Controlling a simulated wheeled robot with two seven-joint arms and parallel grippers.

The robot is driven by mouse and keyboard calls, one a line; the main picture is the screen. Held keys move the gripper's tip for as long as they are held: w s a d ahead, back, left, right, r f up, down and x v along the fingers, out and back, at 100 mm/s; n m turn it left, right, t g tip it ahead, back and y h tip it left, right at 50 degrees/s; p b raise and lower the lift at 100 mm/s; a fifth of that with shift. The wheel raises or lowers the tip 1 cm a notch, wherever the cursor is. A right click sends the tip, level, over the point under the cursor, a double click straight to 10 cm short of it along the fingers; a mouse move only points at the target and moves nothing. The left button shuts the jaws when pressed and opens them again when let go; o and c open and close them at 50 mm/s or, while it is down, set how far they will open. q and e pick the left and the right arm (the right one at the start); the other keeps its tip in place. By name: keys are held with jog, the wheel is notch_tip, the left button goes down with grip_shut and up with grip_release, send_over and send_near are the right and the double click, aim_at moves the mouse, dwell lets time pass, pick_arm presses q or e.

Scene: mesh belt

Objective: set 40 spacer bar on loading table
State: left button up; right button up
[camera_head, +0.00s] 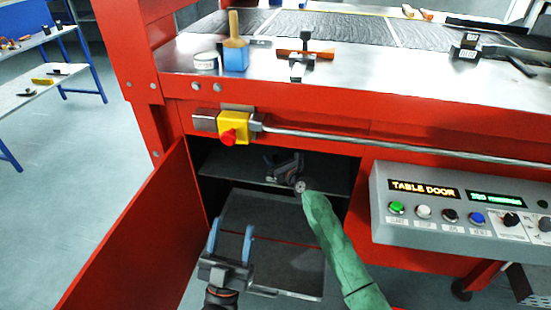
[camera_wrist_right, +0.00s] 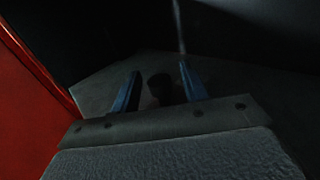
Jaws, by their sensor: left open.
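The loading table (camera_head: 375,62) has a bare steel top on a red frame. Below it is an open cabinet with a dark shelf (camera_head: 328,178). My right arm in its green sleeve reaches into the cabinet, and my right gripper (camera_head: 284,160) is over the shelf. In the right wrist view its blue fingers (camera_wrist_right: 158,82) stand apart, with a small dark rounded thing (camera_wrist_right: 161,88) in the space between them; it is too dark to tell what it is. My left gripper (camera_head: 231,226) is open and empty in front of the cabinet. I cannot make out a spacer bar marked 40.
On the tabletop stand a white roll (camera_head: 206,61), a blue block with a wooden-handled brush (camera_head: 236,57), an orange-and-black T-shaped tool (camera_head: 305,52) and black blocks (camera_head: 467,47). The red door (camera_head: 135,240) is swung open at left. A control panel (camera_head: 455,208) is at right.

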aim_at(277, 159)
pick_arm(q)
jog(key=shift+w+f, duration=0.1)
jog(key=shift+f, duration=0.05)
pick_arm(e)
jog(key=shift+r, duration=0.15)
jog(key=p+v, duration=0.1)
jog(key=v, duration=0.3)
jog(key=shift+s+d, duration=0.1)
jog(key=v, duration=0.7)
jog(key=shift+p, duration=0.4)
pick_arm(q)
notch_tip(277, 159, down, 19)
jog(key=w+d+g+y, duration=0.1)
jog(key=w+g, duration=0.1)
jog(key=g, duration=0.5)
jog(key=shift+w+d+f+y, duration=0.15)
jog(key=shift+w+d+y, duration=0.1)
jog(key=shift+d+y, duration=0.15)
pick_arm(e)
jog(key=shift+s+d, duration=0.1)
jog(key=shift+s, duration=0.25)
